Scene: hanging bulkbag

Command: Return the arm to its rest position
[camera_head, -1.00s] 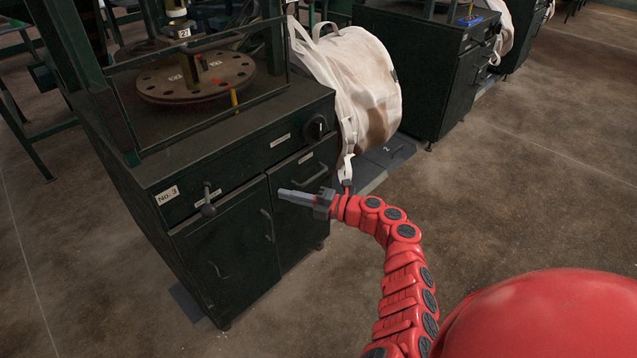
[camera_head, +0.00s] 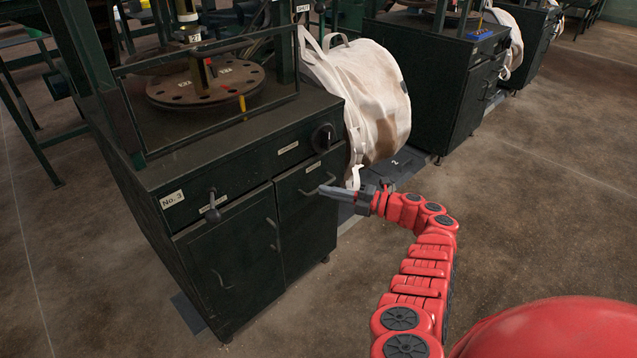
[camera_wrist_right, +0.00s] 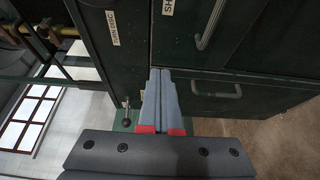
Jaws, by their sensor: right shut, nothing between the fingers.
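My right arm (camera_head: 430,265) is red and segmented and comes in from the lower right in the head view. It is bent and holds my right gripper (camera_head: 325,190) out to the left, in front of the dark green No. 3 cabinet (camera_head: 240,265). The right gripper is shut and empty. In the right wrist view its two grey fingers (camera_wrist_right: 161,85) lie together, pointing at the cabinet front with its handles. I cannot tell how far the tips are from the cabinet. My left gripper is not in view.
A white bulk bag (camera_head: 372,95) sits right of the No. 3 cabinet, with a strap hanging down near my gripper. A second dark cabinet (camera_head: 425,85) stands behind it. A round plate with holes (camera_head: 205,83) is on the near cabinet. The brown floor (camera_head: 540,200) at the right is clear.

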